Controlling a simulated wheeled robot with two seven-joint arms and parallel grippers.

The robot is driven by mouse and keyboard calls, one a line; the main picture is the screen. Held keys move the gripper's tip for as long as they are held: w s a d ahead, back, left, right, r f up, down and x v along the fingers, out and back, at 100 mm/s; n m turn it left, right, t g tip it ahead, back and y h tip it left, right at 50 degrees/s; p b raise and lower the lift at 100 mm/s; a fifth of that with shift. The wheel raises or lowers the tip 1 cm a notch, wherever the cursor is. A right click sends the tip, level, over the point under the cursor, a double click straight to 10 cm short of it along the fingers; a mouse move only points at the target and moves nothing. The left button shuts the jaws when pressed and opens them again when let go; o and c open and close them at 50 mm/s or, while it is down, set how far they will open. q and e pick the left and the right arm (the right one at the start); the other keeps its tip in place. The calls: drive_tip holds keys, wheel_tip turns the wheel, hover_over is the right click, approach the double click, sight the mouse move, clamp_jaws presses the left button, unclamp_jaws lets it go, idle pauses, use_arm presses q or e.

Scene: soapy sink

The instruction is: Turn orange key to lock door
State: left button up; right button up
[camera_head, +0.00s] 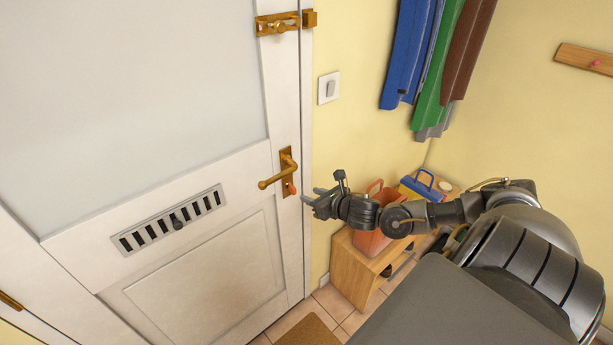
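The white door (215,270) stands on the left and looks shut against its frame. A brass handle (272,180) on a brass plate sits near its right edge. The small orange key (291,188) is at the lower part of that plate, just below and right of the lever. My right gripper (312,196) comes in from the right, with its fingertips pointing left, a short way right of the key and seemingly apart from it. The fingers look spread with nothing between them. My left gripper is not in this view.
A brass bolt (285,22) is high on the door; a vent grille (170,220) is lower. A light switch (329,88) is on the yellow wall. A wooden cabinet (350,268) holds an orange basket (369,242) and blue-yellow box (420,188). Coats (437,65) hang above.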

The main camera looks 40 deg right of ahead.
sight(295, 189)
drive_tip(key=p+x, duration=0.2)
drive_tip(key=x, duration=0.6)
drive_tip(key=shift+w, duration=0.2)
drive_tip(key=shift+w+f, duration=0.35)
drive_tip(key=shift+w, duration=0.3)
drive_tip(key=shift+c, duration=0.2)
drive_tip(key=c, duration=0.7)
clamp_jaws()
